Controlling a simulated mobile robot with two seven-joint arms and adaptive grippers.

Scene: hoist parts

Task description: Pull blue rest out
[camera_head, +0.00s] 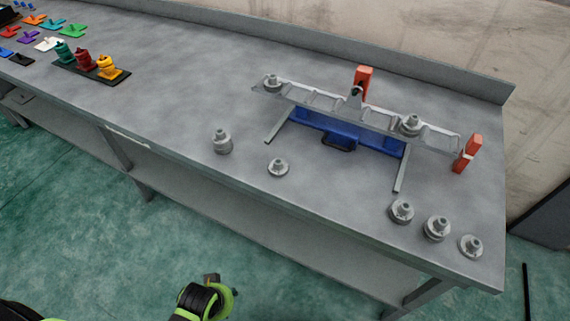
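The blue rest (350,132) is a long blue bar on the grey workbench, partly hidden under a grey metal beam (325,101). A dark handle (338,144) sticks out from its front side. Two thin grey rails (279,125) and (401,172) run toward the bench's front edge at its ends. Neither of my grippers shows clearly. Black and green parts of my arms (205,300) show at the bottom, below the bench edge and well apart from the blue rest.
Orange upright pieces (364,80) and (472,153) stand behind the beam and at its right end. Grey round parts stand in front, at left (222,142) and (278,167) and right (437,228). Coloured parts (85,60) lie far left.

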